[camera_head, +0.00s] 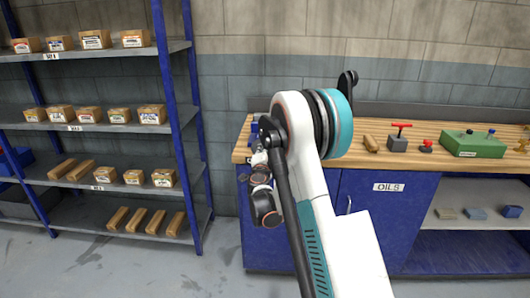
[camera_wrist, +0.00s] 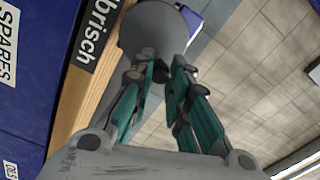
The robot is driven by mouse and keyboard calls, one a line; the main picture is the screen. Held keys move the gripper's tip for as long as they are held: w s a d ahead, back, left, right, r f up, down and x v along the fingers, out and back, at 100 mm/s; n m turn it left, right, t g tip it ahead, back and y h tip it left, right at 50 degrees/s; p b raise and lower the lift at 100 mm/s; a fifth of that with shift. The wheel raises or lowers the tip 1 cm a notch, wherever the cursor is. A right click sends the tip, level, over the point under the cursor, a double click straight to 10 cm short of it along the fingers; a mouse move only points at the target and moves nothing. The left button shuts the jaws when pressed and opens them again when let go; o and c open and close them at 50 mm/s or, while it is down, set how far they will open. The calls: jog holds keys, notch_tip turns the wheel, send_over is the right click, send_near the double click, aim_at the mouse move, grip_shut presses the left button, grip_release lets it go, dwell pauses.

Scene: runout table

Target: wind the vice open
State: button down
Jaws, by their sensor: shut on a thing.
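The vice shows in the wrist view as a large grey rounded part (camera_wrist: 152,28) with a bit of blue body (camera_wrist: 192,20) beside it, at the top just beyond my fingertips. My gripper (camera_wrist: 160,72) has its two teal fingers drawn in towards each other at this part. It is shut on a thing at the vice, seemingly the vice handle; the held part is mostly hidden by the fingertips. In the head view my arm covers most of the vice, leaving only small blue patches (camera_head: 256,126) at the bench's left end.
The wooden bench top (camera_head: 415,155) carries a red-handled tool (camera_head: 400,130), a small red item (camera_head: 426,146) and a green box (camera_head: 473,144) to the right. Blue cupboards marked OILS (camera_head: 388,188) stand below. A shelf rack (camera_head: 179,120) stands left, with open floor (camera_head: 222,235) between.

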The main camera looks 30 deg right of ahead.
jog(key=shift+w+a+r+n, duration=0.15)
jog(key=shift+a+n, duration=0.05)
jog(key=shift+n, duration=0.65)
jog(key=shift+w+a+r+n, duration=0.1)
jog(key=shift+a+n, duration=0.05)
jog(key=shift+n, duration=0.7)
jog(key=shift+a+n, duration=0.1)
jog(key=shift+n, duration=0.4)
jog(key=c, duration=2)
grip_release()
jog(key=shift+w+a+r+n, duration=0.1)
jog(key=shift+n, duration=0.4)
jog(key=o, duration=0.4)
